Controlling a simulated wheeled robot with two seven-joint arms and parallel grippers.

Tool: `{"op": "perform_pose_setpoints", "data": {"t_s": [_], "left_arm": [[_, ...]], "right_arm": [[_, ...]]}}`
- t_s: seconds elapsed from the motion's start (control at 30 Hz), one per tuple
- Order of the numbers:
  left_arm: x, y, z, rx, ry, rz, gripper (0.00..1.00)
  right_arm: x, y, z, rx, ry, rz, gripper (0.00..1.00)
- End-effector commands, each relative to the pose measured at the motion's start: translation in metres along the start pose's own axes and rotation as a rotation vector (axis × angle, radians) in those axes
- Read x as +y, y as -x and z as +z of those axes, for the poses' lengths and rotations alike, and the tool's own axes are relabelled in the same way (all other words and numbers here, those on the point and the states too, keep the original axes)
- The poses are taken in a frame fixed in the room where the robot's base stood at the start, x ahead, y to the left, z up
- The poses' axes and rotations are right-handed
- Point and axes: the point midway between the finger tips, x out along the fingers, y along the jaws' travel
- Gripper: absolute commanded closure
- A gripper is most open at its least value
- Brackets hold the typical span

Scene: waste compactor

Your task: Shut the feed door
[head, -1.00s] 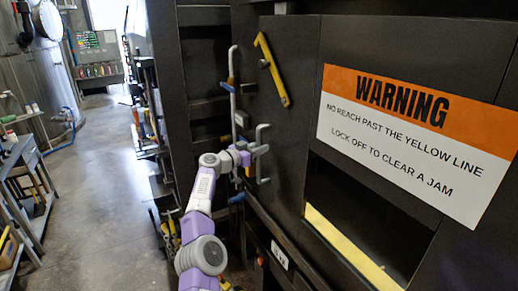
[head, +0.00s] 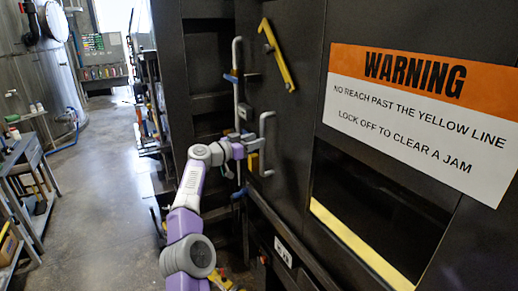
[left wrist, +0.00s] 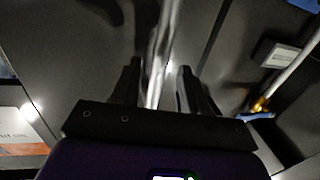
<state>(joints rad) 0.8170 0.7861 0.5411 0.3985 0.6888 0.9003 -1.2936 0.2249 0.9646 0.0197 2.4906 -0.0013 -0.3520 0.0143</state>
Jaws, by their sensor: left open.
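The feed door is most likely the dark panel (head: 300,55) with a grey C-shaped handle (head: 268,125) and a yellow lever (head: 277,55). Right of it, below the warning sign, the dark feed opening (head: 375,205) stands uncovered above a yellow strip (head: 355,245). My left gripper (head: 257,143) is at the handle's left side, around mid-height. In the left wrist view its two fingers (left wrist: 160,72) are apart, with a shiny metal bar (left wrist: 165,35) running between them. I cannot tell whether they touch it. My right gripper is not in view.
A grey upright rod (head: 237,60) with blue fittings stands left of the handle. A large warning sign (head: 425,115) is on the right. A workbench (head: 25,165) stands at far left. The floor (head: 105,200) between is clear.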

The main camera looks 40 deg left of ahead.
Motion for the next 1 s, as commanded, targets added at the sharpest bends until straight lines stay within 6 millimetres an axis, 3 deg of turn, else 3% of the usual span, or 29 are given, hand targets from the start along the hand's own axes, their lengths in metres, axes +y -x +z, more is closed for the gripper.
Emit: {"op": "perform_pose_setpoints", "data": {"t_s": [0.03,0.23,0.7,0.87,1.0], "left_arm": [[0.0,0.006,0.005,0.0,-0.002,-0.002,0.56],[0.0,0.025,0.002,0.001,0.0,-0.001,0.56],[0.001,0.035,-0.001,0.001,0.001,0.0,0.56],[0.0,0.03,0.007,-0.04,0.002,-0.015,0.79],[-0.009,0.023,0.041,-0.215,-0.001,-0.104,1.0]], "right_arm": [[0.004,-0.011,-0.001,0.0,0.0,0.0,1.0],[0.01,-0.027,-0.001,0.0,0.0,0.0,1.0],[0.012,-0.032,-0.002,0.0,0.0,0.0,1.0],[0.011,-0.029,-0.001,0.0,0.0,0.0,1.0],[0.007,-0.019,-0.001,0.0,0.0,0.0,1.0]]}}
